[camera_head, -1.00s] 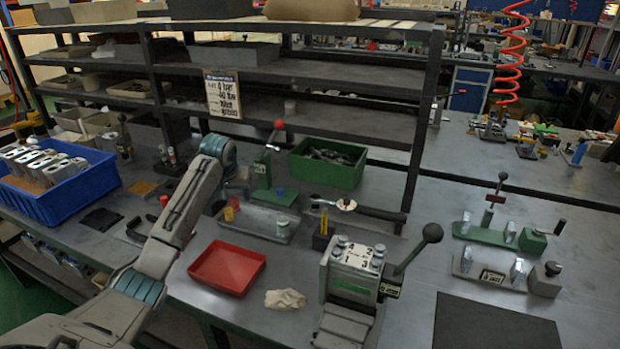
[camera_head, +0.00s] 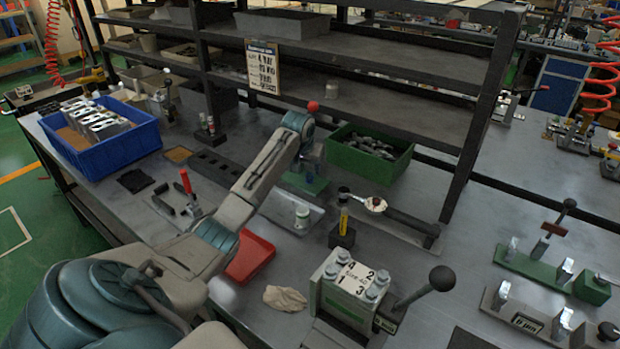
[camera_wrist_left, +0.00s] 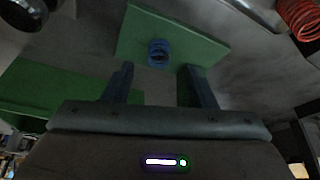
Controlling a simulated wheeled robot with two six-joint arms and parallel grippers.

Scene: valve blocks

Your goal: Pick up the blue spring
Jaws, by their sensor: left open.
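The blue spring (camera_wrist_left: 158,52) stands on a green base plate (camera_wrist_left: 190,35) in the left wrist view. It lies just beyond and between the two fingertips of my left gripper (camera_wrist_left: 157,68), which is open and empty. The fingers look apart from the spring. In the head view the spring (camera_head: 309,178) is a small blue spot on the green base (camera_head: 292,182), directly below my left gripper (camera_head: 312,152), and partly hard to make out. My right gripper is not in view.
A green bin (camera_head: 345,160) of dark parts stands just right of the gripper. A grey tray (camera_head: 275,211) with a light cylinder lies in front. A red tray (camera_head: 250,258) is partly hidden by my arm. A red-knobbed post rises beside the gripper.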

